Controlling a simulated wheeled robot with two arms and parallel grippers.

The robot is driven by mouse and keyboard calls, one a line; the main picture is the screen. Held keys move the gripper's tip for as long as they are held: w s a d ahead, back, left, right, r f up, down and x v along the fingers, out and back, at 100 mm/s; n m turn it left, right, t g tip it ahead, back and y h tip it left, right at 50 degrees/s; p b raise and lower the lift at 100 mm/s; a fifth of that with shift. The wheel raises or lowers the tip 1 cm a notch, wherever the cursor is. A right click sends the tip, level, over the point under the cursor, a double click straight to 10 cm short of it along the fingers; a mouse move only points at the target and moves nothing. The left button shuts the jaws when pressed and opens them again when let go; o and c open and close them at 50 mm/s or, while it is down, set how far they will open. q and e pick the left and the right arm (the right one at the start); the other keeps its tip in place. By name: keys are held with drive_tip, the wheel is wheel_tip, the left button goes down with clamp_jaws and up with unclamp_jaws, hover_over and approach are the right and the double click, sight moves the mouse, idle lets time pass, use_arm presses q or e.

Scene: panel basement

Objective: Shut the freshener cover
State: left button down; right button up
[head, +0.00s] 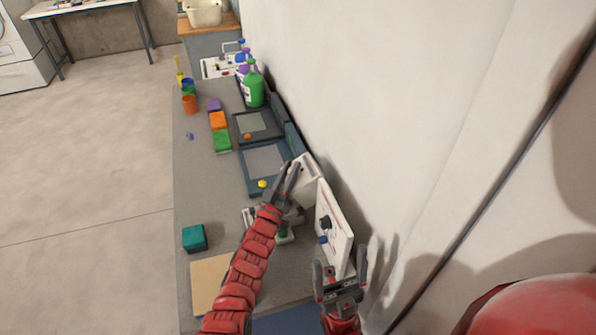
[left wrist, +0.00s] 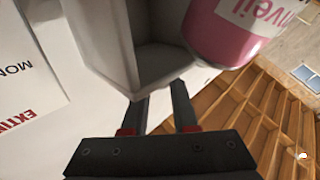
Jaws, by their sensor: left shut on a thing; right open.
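The freshener cover is a pale grey-white hollow shell (left wrist: 110,40) in the left wrist view; in the head view the white freshener casing (head: 308,180) is by the wall, partly hidden by my gripper. The cover stands open, with a pink can (left wrist: 228,30) exposed beside it. My left gripper (head: 291,172) is shut on the cover's edge; its fingertips (left wrist: 160,99) meet the shell's rim in the wrist view. My right gripper (head: 340,266) is open and empty, at the lower edge of a white panel.
The upright white panel (head: 331,228) carries dark and blue parts. The bench (head: 205,170) holds dark trays (head: 262,165), sponges (head: 218,120), a green bottle (head: 254,88), a teal block (head: 194,238) and a tan board (head: 210,280). The wall (head: 390,110) bounds the right; floor is free left.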

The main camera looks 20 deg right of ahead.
use_arm(q)
drive_tip(key=shift+a+f, duration=0.3)
drive_tip(key=shift+a, duration=0.35)
